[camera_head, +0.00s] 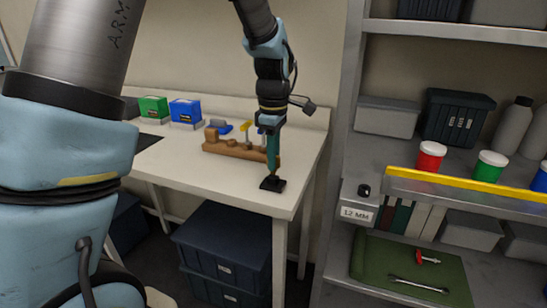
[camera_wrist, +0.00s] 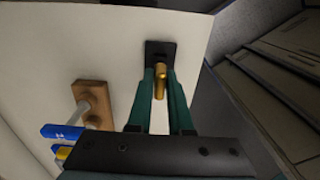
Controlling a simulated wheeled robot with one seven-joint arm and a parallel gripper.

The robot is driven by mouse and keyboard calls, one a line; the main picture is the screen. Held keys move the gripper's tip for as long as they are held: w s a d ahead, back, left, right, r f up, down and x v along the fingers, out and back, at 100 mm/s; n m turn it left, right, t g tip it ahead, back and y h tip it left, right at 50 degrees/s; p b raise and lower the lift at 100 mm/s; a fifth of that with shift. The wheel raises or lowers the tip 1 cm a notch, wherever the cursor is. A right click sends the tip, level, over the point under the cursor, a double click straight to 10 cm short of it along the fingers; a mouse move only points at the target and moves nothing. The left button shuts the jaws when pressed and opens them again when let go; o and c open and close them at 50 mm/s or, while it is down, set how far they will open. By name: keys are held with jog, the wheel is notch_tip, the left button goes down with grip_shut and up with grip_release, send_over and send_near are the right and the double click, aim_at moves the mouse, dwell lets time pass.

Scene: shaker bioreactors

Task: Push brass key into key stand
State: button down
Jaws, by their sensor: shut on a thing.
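The brass key (camera_wrist: 160,82) shows in the wrist view as a gold shaft between the two teal fingers of my gripper (camera_wrist: 160,76). My gripper is shut on it. The black key stand (camera_wrist: 160,50) lies just beyond the fingertips, and the key's far end reaches its dark face. I cannot tell how deep the key sits in it. In the head view my gripper (camera_head: 271,170) points straight down, right above the small black key stand (camera_head: 272,184) near the table's front right corner. The key is hidden there.
A wooden rack (camera_head: 230,150) holding tools with blue and yellow handles stands left of my gripper; it also shows in the wrist view (camera_wrist: 92,98). Green (camera_head: 153,109) and blue (camera_head: 186,112) boxes stand at the back. A metal shelf (camera_head: 345,130) rises to the right. The front tabletop is clear.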

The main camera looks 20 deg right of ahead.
jog(key=shift+f+b, duration=0.3)
jog(key=shift+f, duration=0.9)
dwell(1.6)
jog(key=c, duration=0.8)
grip_release()
jog(key=shift+o, duration=0.2)
notch_tip(320, 180, up, 11)
jog(key=shift+f+b, duration=0.1)
jog(key=shift+b, duration=0.7)
